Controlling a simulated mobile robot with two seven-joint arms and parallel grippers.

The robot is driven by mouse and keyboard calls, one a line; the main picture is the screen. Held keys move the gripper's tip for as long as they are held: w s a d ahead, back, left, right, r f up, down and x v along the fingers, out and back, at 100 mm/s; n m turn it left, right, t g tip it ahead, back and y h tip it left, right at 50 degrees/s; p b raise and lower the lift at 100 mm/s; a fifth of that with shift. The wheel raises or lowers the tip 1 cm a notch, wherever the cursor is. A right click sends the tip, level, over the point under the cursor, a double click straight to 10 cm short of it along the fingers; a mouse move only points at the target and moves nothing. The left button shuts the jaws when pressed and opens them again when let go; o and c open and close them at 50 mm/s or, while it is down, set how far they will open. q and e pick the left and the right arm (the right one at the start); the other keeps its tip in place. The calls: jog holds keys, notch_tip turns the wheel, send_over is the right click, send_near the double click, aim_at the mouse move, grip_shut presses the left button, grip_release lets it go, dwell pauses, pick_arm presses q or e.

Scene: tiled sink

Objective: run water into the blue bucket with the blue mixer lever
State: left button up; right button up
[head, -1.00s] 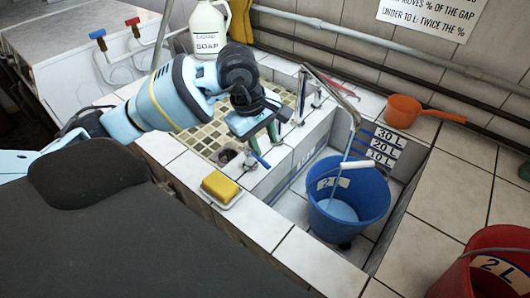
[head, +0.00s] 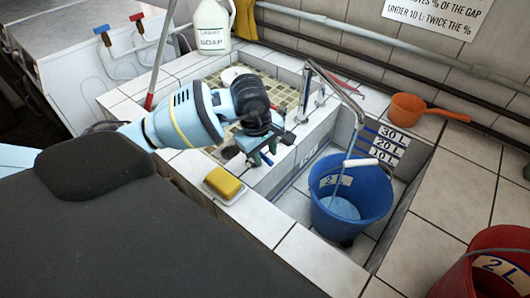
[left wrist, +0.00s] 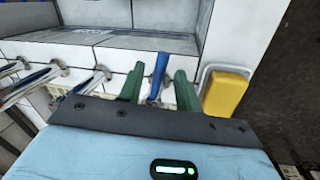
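The blue bucket (head: 376,213) stands upright in the tiled basin under the long metal spout (head: 335,85). A pale blue stream (head: 350,143) runs from the spout into it, and pale blue water (head: 340,208) shows low inside. My left gripper (head: 262,158) is over the ledge left of the basin, at the blue mixer lever (head: 267,160), which it partly hides. In the left wrist view the blue lever (left wrist: 158,72) stands between the two green fingers of my left gripper (left wrist: 159,88), with gaps on both sides. My right gripper is out of view.
A yellow sponge (head: 222,182) lies in a dish on the front ledge. A white soap jug (head: 212,25) stands behind. An orange scoop (head: 408,112) lies on the back right ledge. A red bucket (head: 490,260) is at the lower right. Litre marks (head: 385,145) line the basin wall.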

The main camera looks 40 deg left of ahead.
pick_arm(q)
jog(key=shift+f, duration=0.15)
jog(key=shift+c, duration=0.2)
grip_shut()
jog(key=shift+w+d, duration=0.1)
